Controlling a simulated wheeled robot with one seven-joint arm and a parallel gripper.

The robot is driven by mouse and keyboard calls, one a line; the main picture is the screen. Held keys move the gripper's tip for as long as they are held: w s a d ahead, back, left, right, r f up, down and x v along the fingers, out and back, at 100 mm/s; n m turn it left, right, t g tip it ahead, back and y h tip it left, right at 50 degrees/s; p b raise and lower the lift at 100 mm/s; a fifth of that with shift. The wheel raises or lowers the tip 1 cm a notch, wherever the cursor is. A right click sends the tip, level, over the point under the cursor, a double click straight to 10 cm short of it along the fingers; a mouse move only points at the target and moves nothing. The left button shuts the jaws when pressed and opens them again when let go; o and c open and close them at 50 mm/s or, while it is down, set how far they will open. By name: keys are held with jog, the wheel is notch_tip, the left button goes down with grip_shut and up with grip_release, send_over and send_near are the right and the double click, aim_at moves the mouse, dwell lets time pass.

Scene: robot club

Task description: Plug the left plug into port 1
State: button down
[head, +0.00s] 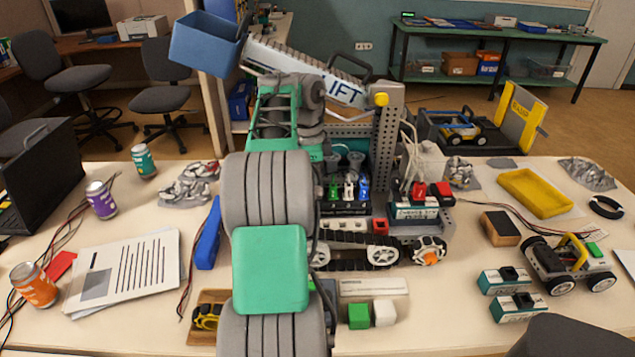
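A wheeled, tracked robot stands at the middle of the table. On its right side, two red plugs with cables show above a teal-and-white box: the left plug (418,189) and the right plug (441,193). I cannot tell whether they are seated. Left of them, a dark hub (345,208) carries a row of green, white and blue connectors (348,188). Port numbers are too small to read, so I cannot tell which is port 1. My grey and green arm rises in front of the tracked robot's left part. My gripper cannot be made out, and nothing held is visible.
A grey upright post (387,150) and a LIFT beam (310,72) with a blue bucket (204,43) rise around the hub. Green and white cubes (385,312) lie in front. A small wheeled robot (568,262) and a yellow tray (535,193) are right.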

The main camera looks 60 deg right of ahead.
jog(key=shift+f+b, duration=1)
jog(key=shift+f, duration=0.05)
dwell(1.4)
jog(key=c, duration=1.1)
grip_release()
jog(key=shift+r, duration=0.2)
notch_tip(320, 180, up, 6)
jog(key=p, duration=0.6)
jog(key=shift+f, duration=0.15)
